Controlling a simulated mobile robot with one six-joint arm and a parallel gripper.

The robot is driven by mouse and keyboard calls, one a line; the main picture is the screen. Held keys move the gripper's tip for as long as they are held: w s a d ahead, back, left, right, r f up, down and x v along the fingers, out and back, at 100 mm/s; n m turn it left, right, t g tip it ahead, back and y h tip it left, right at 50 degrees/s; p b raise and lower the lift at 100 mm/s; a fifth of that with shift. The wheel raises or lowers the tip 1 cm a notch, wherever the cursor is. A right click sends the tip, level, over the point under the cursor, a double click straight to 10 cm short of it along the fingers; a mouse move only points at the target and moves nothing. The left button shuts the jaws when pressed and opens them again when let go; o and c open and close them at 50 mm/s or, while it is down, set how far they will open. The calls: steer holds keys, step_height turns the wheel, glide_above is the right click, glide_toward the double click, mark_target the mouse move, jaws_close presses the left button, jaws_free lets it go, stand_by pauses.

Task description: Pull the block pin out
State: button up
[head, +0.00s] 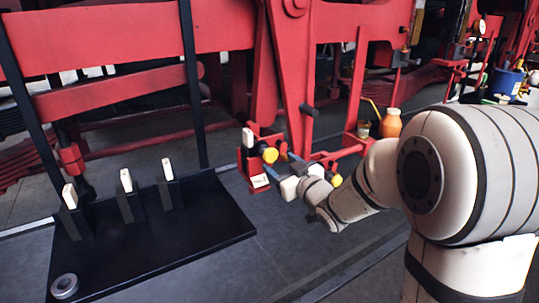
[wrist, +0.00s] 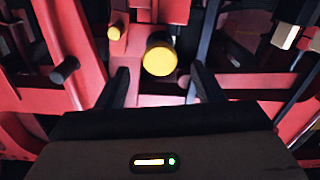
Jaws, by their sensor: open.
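A round yellow knob (wrist: 160,57), which looks like the head of the block pin, faces me in the wrist view in front of red metalwork. It shows in the head view as a yellow end (head: 270,155) beside a small red block (head: 260,178). My gripper (wrist: 161,84) is open, its dark fingers to the left and right of the knob in the picture. I cannot tell how far the knob lies beyond the fingertips. In the head view my gripper (head: 282,174) is just right of the red block. The pin's shaft is hidden.
A black tray (head: 215,225) with several white-tipped uprights lies left on the floor. An orange bottle (head: 391,123) stands behind my arm.

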mark_target(272, 157)
steer(key=p+x, duration=0.1)
steer(key=x, duration=0.6)
steer(key=shift+w+a, duration=0.15)
steer(key=shift+w, duration=0.05)
steer(key=shift+c, duration=0.5)
